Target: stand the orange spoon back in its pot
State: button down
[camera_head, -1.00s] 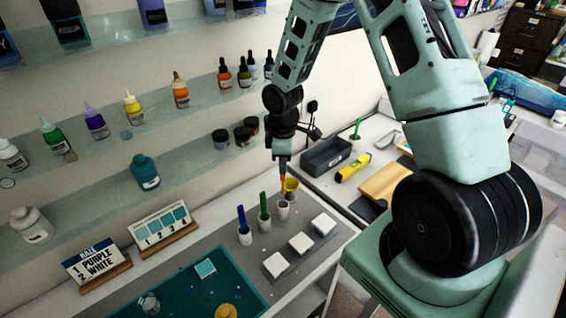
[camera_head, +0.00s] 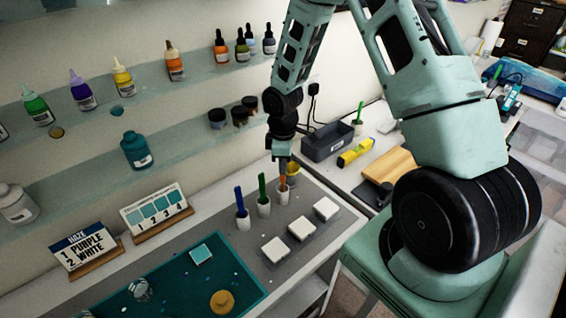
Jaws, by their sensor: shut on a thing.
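My gripper (camera_head: 283,166) points straight down at the back of the grey mat, shut on the orange spoon (camera_head: 283,183). The spoon is upright. Its lower end meets the mouth of a small white pot (camera_head: 282,197), the rightmost of three in a row. I cannot tell how deep the spoon sits, and its tip is hidden. The pot stands upright. A blue spoon (camera_head: 239,198) and a green spoon (camera_head: 262,187) stand in the two pots to the left.
Three white blocks (camera_head: 301,228) lie in front of the pots. A teal mat (camera_head: 180,285) is at front left. A dark bin (camera_head: 327,141) and a yellow tool (camera_head: 356,153) lie to the right. Bottle shelves line the wall.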

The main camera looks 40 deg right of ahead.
jog(key=shift+f, duration=0.3)
jog(key=c, duration=1.5)
grip_release()
jog(key=shift+r, duration=0.1)
notch_tip(320, 180, up, 17)
jog(key=b, duration=0.3)
jog(key=shift+r, duration=0.1)
